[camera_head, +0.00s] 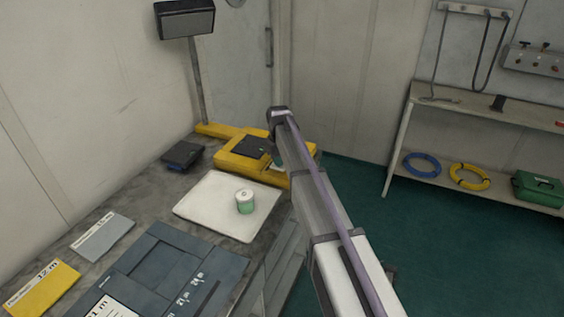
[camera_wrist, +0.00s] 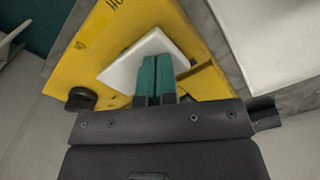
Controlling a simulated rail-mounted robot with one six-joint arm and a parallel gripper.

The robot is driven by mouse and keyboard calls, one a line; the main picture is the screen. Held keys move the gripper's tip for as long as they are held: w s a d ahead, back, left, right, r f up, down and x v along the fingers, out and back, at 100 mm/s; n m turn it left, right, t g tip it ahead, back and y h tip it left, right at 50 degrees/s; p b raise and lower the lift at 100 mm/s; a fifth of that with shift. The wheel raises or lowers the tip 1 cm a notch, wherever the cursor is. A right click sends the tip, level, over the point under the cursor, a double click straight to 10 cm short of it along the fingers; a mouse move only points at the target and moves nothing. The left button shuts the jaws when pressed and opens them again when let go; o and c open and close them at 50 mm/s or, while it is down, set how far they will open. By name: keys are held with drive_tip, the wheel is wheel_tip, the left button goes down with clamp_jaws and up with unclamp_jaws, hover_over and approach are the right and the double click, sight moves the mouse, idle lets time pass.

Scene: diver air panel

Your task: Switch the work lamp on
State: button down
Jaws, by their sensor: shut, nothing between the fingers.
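The work lamp (camera_head: 186,20) has a dark rectangular head on a thin post at the back left; its face looks grey and unlit. A yellow unit (camera_head: 238,163) lies on the bench near the post's foot. In the wrist view the yellow unit (camera_wrist: 115,40) carries a pale square plate (camera_wrist: 125,65), perhaps a switch. My gripper (camera_wrist: 158,62) has its teal fingers shut together with nothing between them, overlapping this plate; I cannot tell whether they touch it. In the head view my arm hides part of the unit and most of my gripper (camera_head: 276,160).
A white tray (camera_head: 205,207) with a green-and-white jar (camera_head: 245,201) lies in front of the unit. A dark block (camera_head: 183,155) sits to its left. A black knob (camera_wrist: 81,98) stands at the unit's edge. A shelf (camera_head: 480,108) stands right, beyond open green floor.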

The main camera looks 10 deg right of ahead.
drive_tip(key=shift+f, duration=0.3)
wheel_tip(320, 180, up, 7)
drive_tip(key=p, duration=0.6)
drive_tip(key=shift+r+p, duration=0.1)
drive_tip(key=shift+p, duration=0.25)
drive_tip(key=shift+s+m, duration=0.15)
drive_tip(key=shift+m, duration=0.15)
drive_tip(key=s+m, duration=0.4)
drive_tip(key=s, duration=3)
drive_tip(key=shift+s, duration=0.35)
